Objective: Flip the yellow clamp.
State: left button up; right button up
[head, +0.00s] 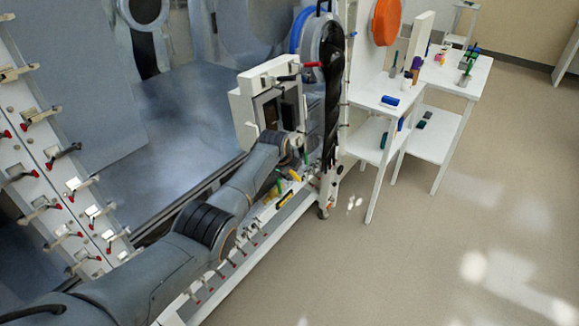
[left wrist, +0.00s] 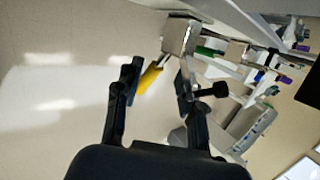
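The yellow clamp handle (left wrist: 149,78) shows in the left wrist view between the two fingers of my left gripper (left wrist: 157,82), closer to the left finger. The fingers are apart, and I see no grip on the handle. A grey metal block (left wrist: 180,35) is just beyond it. In the head view a small yellow piece (head: 294,175) shows just below the wrist of my left arm; it looks like the same handle. My left gripper's fingers are mostly hidden there behind the wrist. My right gripper is in neither view.
A white rail with several red-tipped clamps (head: 222,274) runs below my left arm. A green handle (head: 279,186) is close to the yellow piece. A white table (head: 384,105) with small items stands to the right. The floor (head: 450,240) at right is clear.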

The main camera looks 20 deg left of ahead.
pick_arm(q)
jog(key=shift+s+d+r, duration=0.1)
jog(key=shift+s+r, duration=0.2)
jog(key=shift+r, duration=0.4)
jog(key=v, duration=1)
jog(key=shift+s+a, duration=0.2)
jog(key=shift+s, duration=0.05)
jog(key=shift+r, duration=0.1)
